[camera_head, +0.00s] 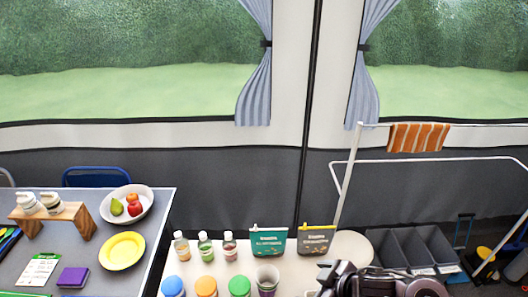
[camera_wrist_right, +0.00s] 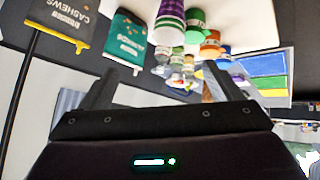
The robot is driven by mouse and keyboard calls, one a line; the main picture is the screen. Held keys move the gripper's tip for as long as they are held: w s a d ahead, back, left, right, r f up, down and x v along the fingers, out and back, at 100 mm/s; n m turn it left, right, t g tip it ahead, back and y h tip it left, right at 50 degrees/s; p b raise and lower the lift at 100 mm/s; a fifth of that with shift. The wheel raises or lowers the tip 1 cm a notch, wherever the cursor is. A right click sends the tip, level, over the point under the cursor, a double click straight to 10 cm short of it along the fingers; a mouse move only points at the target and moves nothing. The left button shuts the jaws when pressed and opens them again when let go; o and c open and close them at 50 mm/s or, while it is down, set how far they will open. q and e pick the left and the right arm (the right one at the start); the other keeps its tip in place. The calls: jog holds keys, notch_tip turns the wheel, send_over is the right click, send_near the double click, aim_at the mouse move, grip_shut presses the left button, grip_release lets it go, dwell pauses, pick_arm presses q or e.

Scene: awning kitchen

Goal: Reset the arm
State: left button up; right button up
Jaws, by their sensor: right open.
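My right gripper (camera_wrist_right: 160,78) shows in the right wrist view with its two dark fingers wide apart and nothing between them. Its camera looks at the white table from a turned-over angle, with a purple striped cup stack (camera_wrist_right: 170,22) and a teal pouch (camera_wrist_right: 125,45) beyond the fingers. In the head view, dark links of my own arm (camera_head: 375,281) show at the bottom edge, right of the cup stack (camera_head: 267,280); the fingers cannot be made out there. My left gripper is in neither view.
The white table holds bottles (camera_head: 205,247), coloured-lid jars (camera_head: 239,286), a teal pouch (camera_head: 268,241) and a cashew pouch (camera_head: 316,239). A grey table at left holds a fruit bowl (camera_head: 104,212) and yellow plate (camera_head: 122,250). Dark bins (camera_head: 408,248) and a white rack (camera_head: 345,175) stand at right.

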jog(key=s+d+r+m+g+h, duration=0.1)
jog(key=s+d+m+h, duration=0.25)
jog(key=s+m, duration=0.2)
jog(key=s+d+r+m+g+h, duration=0.1)
jog(key=s+d+m+g+h, duration=0.1)
jog(key=s+d+m, duration=0.35)
jog(key=s+a+f+n+g+b, duration=0.1)
jog(key=s+f+b, duration=0.1)
jog(key=f, duration=1.5)
jog(key=s+f+n+b, duration=0.1)
jog(key=s+f+b, duration=0.1)
jog(key=f, duration=1.6)
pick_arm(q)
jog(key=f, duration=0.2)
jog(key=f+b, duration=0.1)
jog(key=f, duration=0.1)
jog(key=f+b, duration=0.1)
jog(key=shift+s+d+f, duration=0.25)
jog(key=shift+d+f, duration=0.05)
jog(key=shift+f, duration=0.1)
pick_arm(e)
jog(key=s+d+f+g, duration=0.1)
jog(key=s+d+f, duration=0.2)
jog(key=s+f, duration=1.6)
jog(key=shift+d+f, duration=0.15)
